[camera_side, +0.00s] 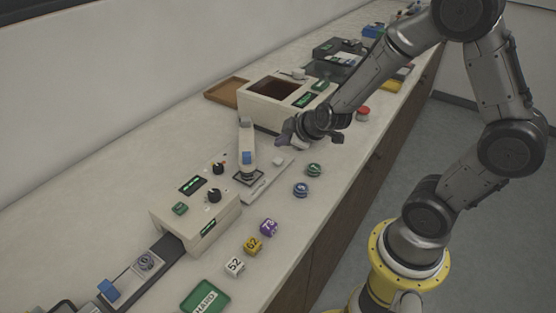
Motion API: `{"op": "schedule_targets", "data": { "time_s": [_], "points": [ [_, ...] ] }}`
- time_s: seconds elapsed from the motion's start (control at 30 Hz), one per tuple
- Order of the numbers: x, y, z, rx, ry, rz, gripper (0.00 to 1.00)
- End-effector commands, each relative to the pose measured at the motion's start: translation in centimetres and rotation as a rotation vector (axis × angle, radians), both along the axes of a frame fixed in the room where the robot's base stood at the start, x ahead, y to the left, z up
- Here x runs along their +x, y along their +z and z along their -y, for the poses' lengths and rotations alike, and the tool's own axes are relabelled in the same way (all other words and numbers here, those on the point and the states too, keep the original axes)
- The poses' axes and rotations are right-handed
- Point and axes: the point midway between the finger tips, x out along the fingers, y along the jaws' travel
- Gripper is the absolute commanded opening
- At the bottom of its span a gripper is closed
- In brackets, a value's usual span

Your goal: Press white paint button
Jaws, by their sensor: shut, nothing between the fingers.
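My gripper (284,136) is shut and empty. It hangs in the air above the bench, just right of the upright press (246,138). The press is pale with a blue patch, and stands on a light base plate (262,187). A small whitish round button (278,161) shows on the far part of that plate, below and left of my gripper. I cannot read any label, so I cannot tell for sure that it is the white paint button.
A beige control box (196,211) with black knobs stands front left. A red button (363,113) is farther back.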

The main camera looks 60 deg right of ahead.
Motion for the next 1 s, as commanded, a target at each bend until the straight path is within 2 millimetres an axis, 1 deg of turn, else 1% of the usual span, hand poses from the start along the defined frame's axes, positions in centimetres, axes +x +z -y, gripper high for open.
{"op": "schedule_targets", "data": {
  "time_s": [0.03, 0.13, 0.33, 1.0],
  "points": [
    [-0.1, -0.7, 0.0, 0.0, 0.001, -0.002, 0.0],
    [0.0, -1.7, 0.0, 0.0, 0.0, -0.002, 0.0],
    [0.0, -3.0, 0.0, 0.001, -0.001, -0.001, 0.0],
    [0.0, -3.2, 0.0, 0.0, 0.0, 0.0, 0.0]
  ]
}}
